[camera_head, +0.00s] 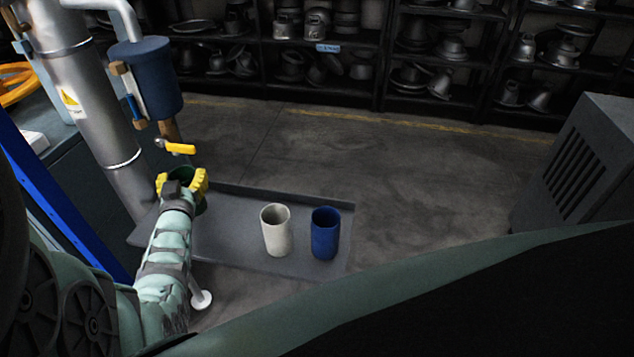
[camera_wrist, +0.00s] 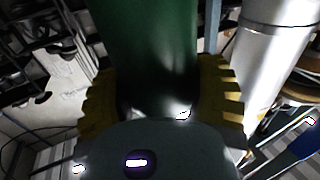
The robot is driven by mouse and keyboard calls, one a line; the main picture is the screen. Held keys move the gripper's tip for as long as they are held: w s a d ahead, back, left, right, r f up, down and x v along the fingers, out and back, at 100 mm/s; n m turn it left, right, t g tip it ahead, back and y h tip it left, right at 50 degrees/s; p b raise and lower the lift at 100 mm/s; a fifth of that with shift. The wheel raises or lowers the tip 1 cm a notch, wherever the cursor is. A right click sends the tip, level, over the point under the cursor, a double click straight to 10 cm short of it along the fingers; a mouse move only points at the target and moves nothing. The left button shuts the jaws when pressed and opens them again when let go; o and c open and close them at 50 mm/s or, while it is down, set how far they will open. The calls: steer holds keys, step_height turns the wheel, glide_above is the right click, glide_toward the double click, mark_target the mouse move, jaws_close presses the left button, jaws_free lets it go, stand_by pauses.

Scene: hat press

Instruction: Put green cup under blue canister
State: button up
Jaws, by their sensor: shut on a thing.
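A blue canister (camera_head: 147,78) hangs beside the silver pipe in the head view. A brass fitting and a yellow-handled valve (camera_head: 178,147) are below it. My gripper (camera_head: 182,183) is shut on the green cup (camera_head: 201,196), just below the valve and over the left part of the tray. In the head view my yellow fingers and wrist hide most of the cup. In the wrist view the green cup (camera_wrist: 145,50) fills the space between the yellow fingers (camera_wrist: 158,95). I cannot tell whether the cup's bottom touches the tray.
A grey tray (camera_head: 232,250) bears a white cup (camera_head: 276,232) and a blue cup (camera_head: 325,235) to the right of my gripper. The thick silver pipe (camera_head: 95,90) stands close on the left. Shelves of metal parts line the back. A grey vented box (camera_head: 575,165) is at right.

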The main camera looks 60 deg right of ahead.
steer(key=shift+w+d, duration=0.1)
steer(key=shift+w, duration=0.2)
steer(key=shift+f+b, duration=0.75)
steer(key=shift+f, duration=1)
steer(key=shift+f, duration=0.15)
steer(key=shift+f, duration=0.15)
steer(key=o, duration=1.3)
steer(key=shift+o, duration=0.2)
